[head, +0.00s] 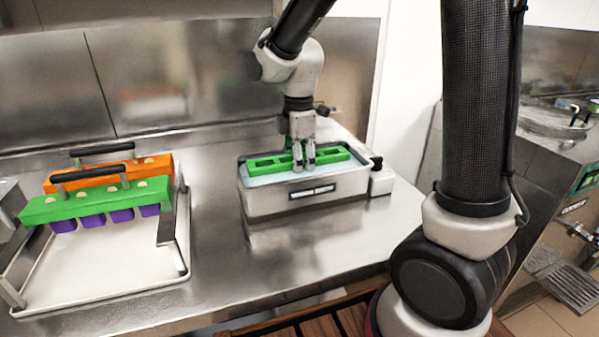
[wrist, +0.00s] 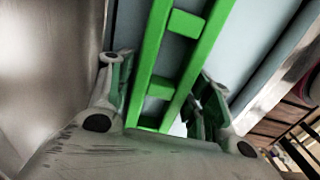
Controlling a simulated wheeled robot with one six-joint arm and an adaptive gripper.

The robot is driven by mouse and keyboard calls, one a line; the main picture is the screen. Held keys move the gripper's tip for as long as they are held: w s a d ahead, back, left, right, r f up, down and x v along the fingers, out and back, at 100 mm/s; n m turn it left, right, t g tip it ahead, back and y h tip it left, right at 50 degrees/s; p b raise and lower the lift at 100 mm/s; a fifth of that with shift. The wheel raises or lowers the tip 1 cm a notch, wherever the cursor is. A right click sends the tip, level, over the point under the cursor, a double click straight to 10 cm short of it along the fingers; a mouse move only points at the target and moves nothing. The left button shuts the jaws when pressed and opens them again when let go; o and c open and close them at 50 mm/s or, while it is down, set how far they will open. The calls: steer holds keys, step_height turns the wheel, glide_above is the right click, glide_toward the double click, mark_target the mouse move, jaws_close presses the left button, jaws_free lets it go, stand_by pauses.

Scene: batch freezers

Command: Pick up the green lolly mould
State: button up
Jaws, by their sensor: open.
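A long green frame with open cells, the green lolly mould (head: 329,155), sits in a steel bath (head: 262,203) of pale blue liquid. My gripper (head: 303,163) is over the middle of the mould, pointing down, with its fingers at the frame. In the wrist view the open fingers (wrist: 165,92) are on either side of the mould (wrist: 185,22). I cannot tell whether they touch it. The lower part of the mould is hidden in the bath.
At the left, a steel tray (head: 95,283) carries a green bar (head: 95,203) with purple blocks below it and an orange bar (head: 118,172) behind, with black handles (head: 102,148) above. The counter (head: 215,255) between tray and bath is clear. A steel wall stands close behind.

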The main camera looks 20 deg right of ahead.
step_height(320, 180, down, 2)
steer(key=shift+f, duration=0.2)
steer(key=c, duration=0.8)
